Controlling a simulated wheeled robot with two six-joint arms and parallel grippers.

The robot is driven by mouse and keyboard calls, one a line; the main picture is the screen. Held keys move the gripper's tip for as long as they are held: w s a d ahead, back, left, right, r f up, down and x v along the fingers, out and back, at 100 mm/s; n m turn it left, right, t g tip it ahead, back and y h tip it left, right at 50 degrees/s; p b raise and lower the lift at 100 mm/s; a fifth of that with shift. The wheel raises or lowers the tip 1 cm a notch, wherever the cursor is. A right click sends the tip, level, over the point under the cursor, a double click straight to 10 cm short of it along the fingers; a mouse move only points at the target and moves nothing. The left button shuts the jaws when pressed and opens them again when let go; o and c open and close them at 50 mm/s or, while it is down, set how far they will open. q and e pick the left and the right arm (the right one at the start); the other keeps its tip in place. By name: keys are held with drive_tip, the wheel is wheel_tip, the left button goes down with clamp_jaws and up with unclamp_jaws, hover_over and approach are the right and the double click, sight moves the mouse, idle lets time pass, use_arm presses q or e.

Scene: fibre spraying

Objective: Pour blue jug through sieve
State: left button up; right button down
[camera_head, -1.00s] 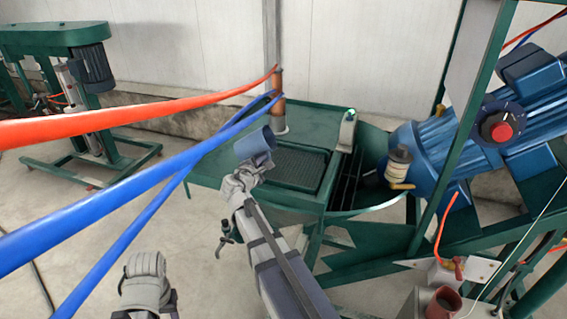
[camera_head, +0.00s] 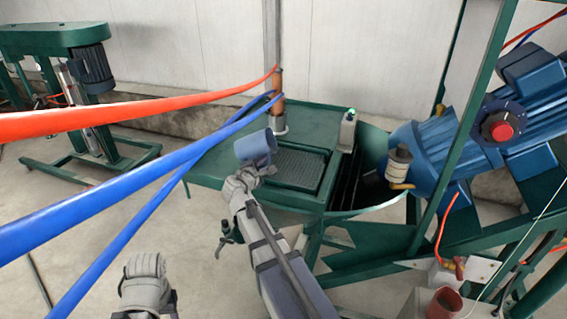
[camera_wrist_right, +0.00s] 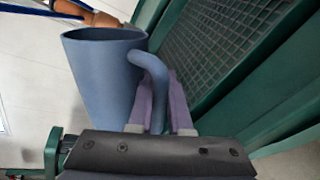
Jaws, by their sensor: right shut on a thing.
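The blue jug (camera_head: 256,147) is held by its handle in my right gripper (camera_head: 241,181), at the near left edge of the sieve. In the right wrist view the jug (camera_wrist_right: 100,80) looks nearly upright, its mouth at the top, and my right gripper's fingers (camera_wrist_right: 160,108) close on its handle. What is inside the jug cannot be seen. The sieve (camera_head: 298,170) is a dark mesh set in the green table, right of the jug; its mesh (camera_wrist_right: 215,45) fills the upper right of the wrist view. My left gripper (camera_head: 146,268) is at the lower left, away from everything; its fingers are unclear.
Red (camera_head: 130,113) and blue (camera_head: 120,177) hoses cross the left side and run to an orange-brown fitting (camera_head: 277,108) behind the jug. A green frame and blue motor (camera_head: 450,150) block the right side.

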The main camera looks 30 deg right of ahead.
drive_tip(key=shift+a+f+m, duration=0.1)
drive_tip(key=shift+f+m, duration=0.2)
drive_tip(key=shift+m, duration=0.1)
idle(0.3)
drive_tip(key=shift+s+d+r+m+t+y+p, duration=0.2)
drive_tip(key=shift+d+r+m+t+y+p, duration=0.15)
drive_tip(key=shift+m+y, duration=0.25)
idle(0.8)
drive_tip(key=shift+r+m+t+y+p, duration=0.35)
drive_tip(key=shift+r+m+p, duration=0.1)
drive_tip(key=shift+m, duration=0.35)
drive_tip(key=shift+r+m+t+y+p, duration=0.2)
drive_tip(key=shift+r+m+y+p, duration=0.2)
drive_tip(key=shift+m, duration=0.4)
idle(1.8)
drive_tip(key=shift+w+a, duration=0.1)
